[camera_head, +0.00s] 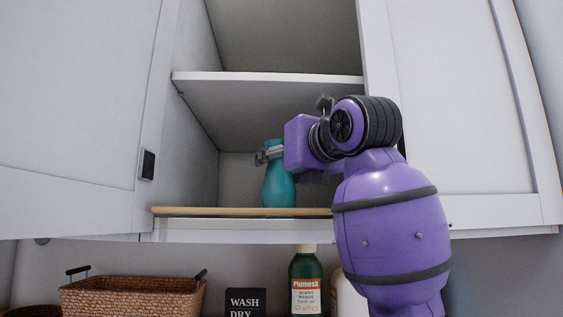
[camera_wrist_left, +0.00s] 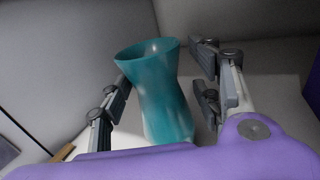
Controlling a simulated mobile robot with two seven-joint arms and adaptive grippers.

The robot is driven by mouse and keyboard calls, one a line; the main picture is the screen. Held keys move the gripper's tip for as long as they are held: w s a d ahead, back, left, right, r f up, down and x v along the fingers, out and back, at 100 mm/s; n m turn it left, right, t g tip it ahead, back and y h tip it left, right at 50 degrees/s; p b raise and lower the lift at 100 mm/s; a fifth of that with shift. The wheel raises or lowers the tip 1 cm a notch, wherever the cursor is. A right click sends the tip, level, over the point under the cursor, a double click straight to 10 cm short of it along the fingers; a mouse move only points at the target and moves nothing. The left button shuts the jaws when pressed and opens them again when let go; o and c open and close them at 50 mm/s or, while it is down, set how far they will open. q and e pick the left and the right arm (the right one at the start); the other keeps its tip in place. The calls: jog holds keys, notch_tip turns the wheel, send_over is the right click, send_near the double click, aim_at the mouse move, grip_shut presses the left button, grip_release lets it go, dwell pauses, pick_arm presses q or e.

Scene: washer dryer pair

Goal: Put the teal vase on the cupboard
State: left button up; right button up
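The teal vase (camera_head: 279,187) stands upright on the bottom board of the open cupboard (camera_head: 180,212), just behind its wooden front edge. My left gripper (camera_head: 268,155) reaches in from the right side of the head view, at the height of the vase's neck. In the left wrist view the vase (camera_wrist_left: 160,95) is between the two fingers of my left gripper (camera_wrist_left: 163,80). The fingers are spread; the left one is close against the vase, and a gap shows beside the right one. My arm hides part of the cupboard interior. My right gripper is not in view.
A white middle shelf (camera_head: 270,77) spans the cupboard above the vase. A cupboard door (camera_head: 75,110) is at the left. Below are a wicker basket (camera_head: 130,297), a black "WASH DRY" sign (camera_head: 245,302) and a green bottle (camera_head: 305,280). Free room shows left of the vase.

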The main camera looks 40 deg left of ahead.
pick_arm(q)
jog(key=b+v, duration=0.1)
jog(key=v, duration=0.9)
jog(key=shift+s+d+r, duration=0.1)
jog(key=shift+d, duration=0.3)
jog(key=shift+s+d, duration=0.4)
jog(key=shift+d, duration=0.1)
